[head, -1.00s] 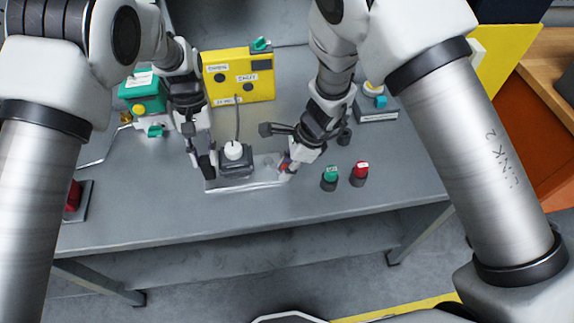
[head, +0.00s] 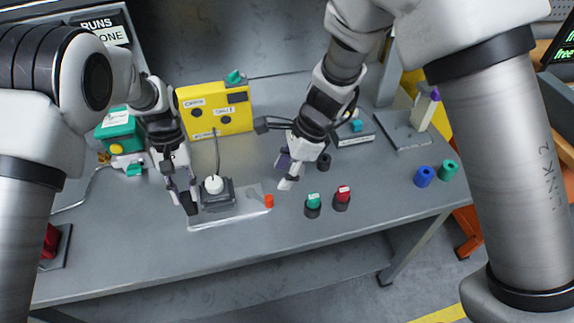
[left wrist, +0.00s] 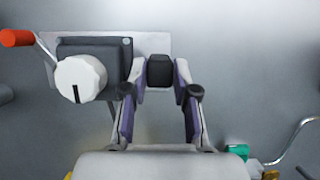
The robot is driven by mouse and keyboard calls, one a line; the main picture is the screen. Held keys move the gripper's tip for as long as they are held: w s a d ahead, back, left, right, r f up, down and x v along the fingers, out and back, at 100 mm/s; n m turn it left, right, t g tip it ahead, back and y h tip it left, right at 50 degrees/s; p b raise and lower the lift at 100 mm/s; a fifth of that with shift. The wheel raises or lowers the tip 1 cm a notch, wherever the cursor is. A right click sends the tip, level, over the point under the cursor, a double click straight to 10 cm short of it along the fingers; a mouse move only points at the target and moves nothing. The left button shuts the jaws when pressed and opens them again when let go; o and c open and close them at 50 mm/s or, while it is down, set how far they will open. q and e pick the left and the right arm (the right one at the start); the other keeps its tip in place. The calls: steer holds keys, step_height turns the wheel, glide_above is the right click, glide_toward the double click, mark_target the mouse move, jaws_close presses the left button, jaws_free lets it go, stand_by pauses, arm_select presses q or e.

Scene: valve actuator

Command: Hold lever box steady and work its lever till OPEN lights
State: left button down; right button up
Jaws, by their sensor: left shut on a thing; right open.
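The lever box (head: 217,195) is a dark grey box with a white round knob (head: 213,185) on a pale base plate, near the table's front edge. Its lever ends in an orange-red handle (head: 269,201), right of the box; the left wrist view shows this handle (left wrist: 16,38) too. My left gripper (head: 188,202) is shut on a dark block (left wrist: 160,71) at the plate's left end. My right gripper (head: 286,172) is open and empty, behind and right of the handle, apart from it. The yellow panel (head: 214,128) carries OPEN and SHUT labels; both round lamps look dark.
Green (head: 313,203) and red (head: 342,196) buttons stand right of the lever box. Blue (head: 424,176) and green (head: 448,169) cylinders lie farther right. A green box (head: 118,132) stands left. A cable runs from the lever box to the panel.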

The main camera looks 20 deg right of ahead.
steer(key=shift+v, duration=0.9)
steer(key=shift+s+a, duration=0.2)
steer(key=c, duration=0.9)
steer(key=r+n, duration=0.1)
steer(key=w+a+r+n+g, duration=0.1)
steer(key=r+n+y, duration=0.1)
steer(key=shift+w+a+r+n+g, duration=0.25)
steer(key=shift+w+a+n+g, duration=0.05)
steer(key=shift+w+n, duration=0.1)
steer(key=w+d+f+n+g+y, duration=0.25)
steer(key=w+d, duration=0.35)
steer(key=d, duration=0.3)
glide_toward(282, 202)
steer(key=shift+s+a+f+m, duration=0.15)
steer(key=shift+s+a+f, duration=0.1)
steer(key=shift+a, duration=0.25)
steer(key=shift+s+a+f+m, duration=0.15)
steer(key=shift+s+a, duration=0.1)
steer(key=shift+a, duration=0.25)
steer(key=a, duration=0.1)
steer(key=s+a, duration=0.1)
steer(key=a, duration=0.1)
steer(key=shift+s+a+f, duration=0.25)
steer(key=shift+a+f, duration=0.05)
steer(key=shift+s+a, duration=0.15)
steer(key=shift+a, duration=0.2)
